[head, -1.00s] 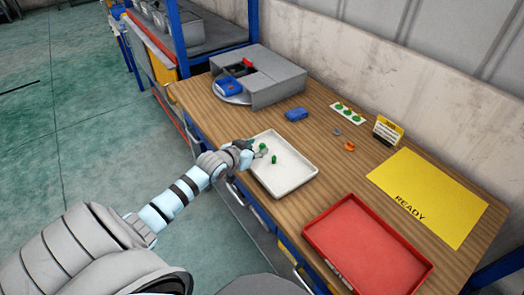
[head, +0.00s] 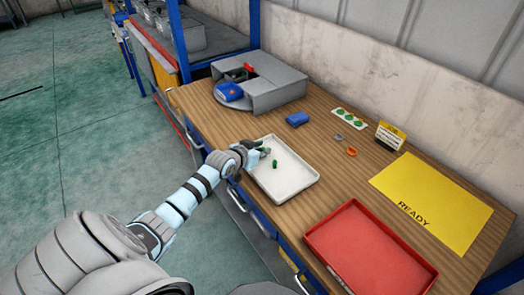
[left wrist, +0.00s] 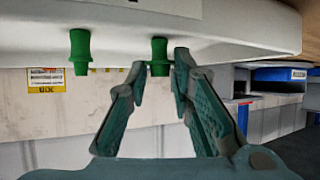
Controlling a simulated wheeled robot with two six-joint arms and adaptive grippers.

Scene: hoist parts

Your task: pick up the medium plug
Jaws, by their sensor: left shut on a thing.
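Two green plugs are at the white tray (head: 296,187). One green plug (head: 275,164) stands free in the tray, and it also shows at the left of the left wrist view (left wrist: 80,50). My left gripper (head: 263,152) is over the tray's far left part, shut on the other green plug (left wrist: 159,52). In the left wrist view, which appears upside down, the fingertips (left wrist: 159,66) close around its narrow end. The held plug's wide end seems at or very near the tray surface. Which plug is the medium one is hard to tell. My right gripper is out of view.
A red tray (head: 372,250) and a yellow READY mat (head: 430,200) lie to the right. Behind are a blue block (head: 297,119), a white card with green discs (head: 349,118), a small sign (head: 390,136), grey and orange rings, and a grey housing (head: 262,88).

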